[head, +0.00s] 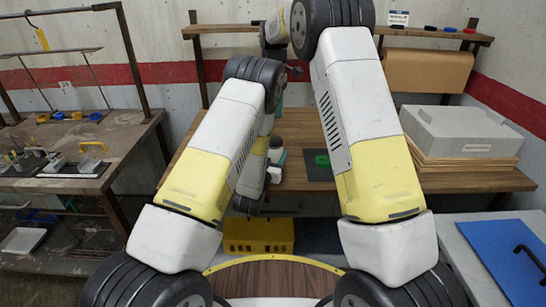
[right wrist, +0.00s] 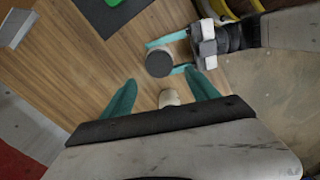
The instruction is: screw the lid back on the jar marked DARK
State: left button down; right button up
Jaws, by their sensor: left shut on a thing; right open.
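In the right wrist view a round jar with a dark grey top (right wrist: 160,62) stands on the wooden bench. My left gripper (right wrist: 159,57) is shut on it, with one teal finger on each side. No DARK marking is readable, and I cannot tell whether the dark top is a lid or the contents. My right gripper (right wrist: 161,77) is open above the bench, its fingers spread wide. A small cream round thing (right wrist: 170,98) shows between them, apart from both; I cannot tell what it is. In the head view my arms hide most of this, and my left gripper (head: 279,157) shows partly.
A dark mat (head: 319,173) with a green item (head: 322,160) lies on the bench (head: 297,126). A grey box (head: 462,130) stands on boards at the right. A yellow crate (head: 258,236) sits below. A shelf (head: 440,35) runs along the wall behind.

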aim_at(274, 139)
jog(key=n, duration=0.4)
jog(key=shift+d+r, duration=0.1)
jog(key=shift+f, duration=4)
jog(key=shift+c, duration=0.4)
jog(key=c, duration=1.4)
jog(key=m, duration=0.8)
jog(key=shift+m, duration=0.3)
jog(key=m, duration=0.4)
jog(key=shift+w+m, duration=0.1)
jog(key=shift+m, duration=0.2)
jog(key=m, duration=0.6)
